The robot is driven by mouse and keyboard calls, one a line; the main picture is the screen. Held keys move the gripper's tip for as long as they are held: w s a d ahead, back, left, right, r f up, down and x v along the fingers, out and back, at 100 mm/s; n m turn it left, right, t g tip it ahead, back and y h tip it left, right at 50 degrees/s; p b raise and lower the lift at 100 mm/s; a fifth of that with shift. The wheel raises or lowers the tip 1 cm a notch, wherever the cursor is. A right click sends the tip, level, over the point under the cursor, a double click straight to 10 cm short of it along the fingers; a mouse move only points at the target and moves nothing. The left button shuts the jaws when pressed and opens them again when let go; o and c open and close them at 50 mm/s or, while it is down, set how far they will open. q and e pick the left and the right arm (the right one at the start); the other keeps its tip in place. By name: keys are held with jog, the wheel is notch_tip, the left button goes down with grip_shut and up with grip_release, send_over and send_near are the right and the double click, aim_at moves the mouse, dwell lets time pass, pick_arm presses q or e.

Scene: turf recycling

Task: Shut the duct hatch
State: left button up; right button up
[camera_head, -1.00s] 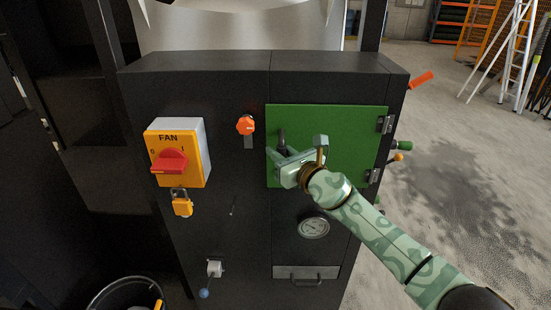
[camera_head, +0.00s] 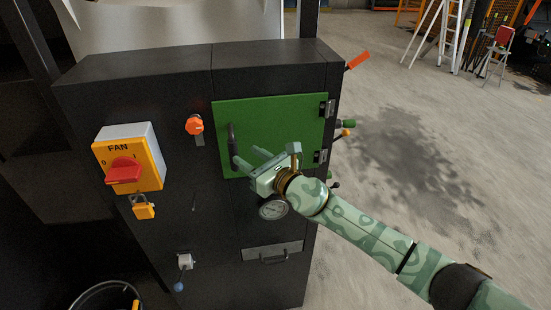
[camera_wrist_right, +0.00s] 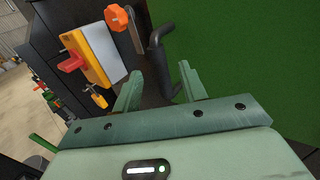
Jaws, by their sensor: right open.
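The duct hatch (camera_head: 285,120) is a green panel on the front of the black cabinet, hinged on its right side. It looks flush with the cabinet front, or nearly so; a small gap cannot be ruled out. Its black handle (camera_head: 232,138) is near its left edge. My right gripper (camera_head: 247,157) is in front of the hatch's lower left part, open and empty. In the right wrist view, the handle (camera_wrist_right: 160,62) shows beyond and between the spread fingers, and the green hatch (camera_wrist_right: 245,60) fills the right side. My left gripper is not in view.
Left of the hatch are an orange knob (camera_head: 194,125) and a yellow fan switch (camera_head: 128,158) with a padlock (camera_head: 143,208). A gauge (camera_head: 273,209) and a small drawer (camera_head: 272,252) are below. Open floor lies to the right, with a ladder (camera_head: 450,35) behind.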

pick_arm(q)
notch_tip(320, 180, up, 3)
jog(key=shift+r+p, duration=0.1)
jog(key=shift+p, duration=0.85)
pick_arm(e)
jog(key=v, duration=0.9)
jog(key=shift+s+d, duration=0.15)
jog(key=shift+d, duration=0.05)
